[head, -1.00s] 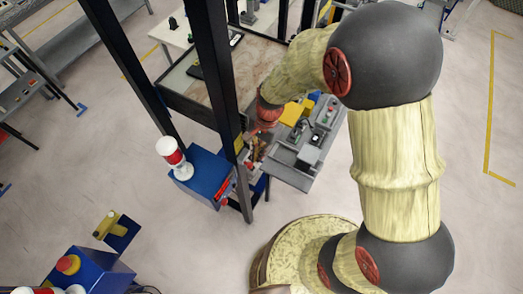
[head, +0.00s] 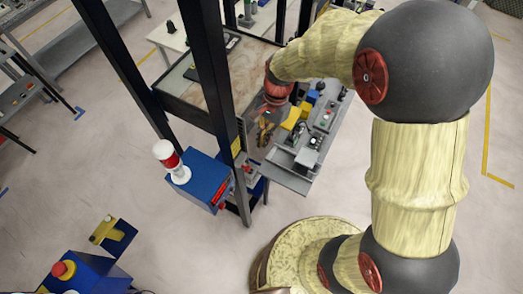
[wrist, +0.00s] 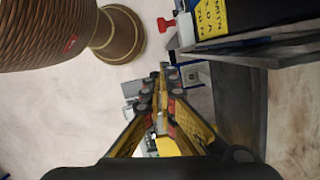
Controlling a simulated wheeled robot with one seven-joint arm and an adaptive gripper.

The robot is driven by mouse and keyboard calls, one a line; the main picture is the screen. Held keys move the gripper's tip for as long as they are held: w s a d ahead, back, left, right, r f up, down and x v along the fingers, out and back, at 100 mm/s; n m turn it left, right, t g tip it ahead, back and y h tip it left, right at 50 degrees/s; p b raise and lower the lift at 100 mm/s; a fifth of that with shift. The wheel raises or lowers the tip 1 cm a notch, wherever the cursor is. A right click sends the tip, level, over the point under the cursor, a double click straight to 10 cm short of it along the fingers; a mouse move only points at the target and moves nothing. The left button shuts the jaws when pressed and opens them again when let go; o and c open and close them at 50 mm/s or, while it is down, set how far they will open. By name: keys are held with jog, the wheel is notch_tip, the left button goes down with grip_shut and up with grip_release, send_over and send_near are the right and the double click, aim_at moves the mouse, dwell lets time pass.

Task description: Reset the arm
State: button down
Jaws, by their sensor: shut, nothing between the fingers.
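My arm reaches from the right side of the head view over to the grey workbench. My gripper (head: 265,138) hangs just to the left of the bench, close to a black upright post. In the wrist view my gripper (wrist: 164,78) points away from the camera, its yellow and black fingers brought together at the tips. Nothing shows between the fingertips.
The grey workbench (head: 285,175) carries yellow and blue parts. A black frame post (head: 205,80) stands left of my gripper.

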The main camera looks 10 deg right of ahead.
jog(key=v, duration=0.4)
jog(key=shift+w+d+f, duration=0.1)
jog(key=shift+w+d, duration=0.1)
jog(key=shift+w, duration=0.05)
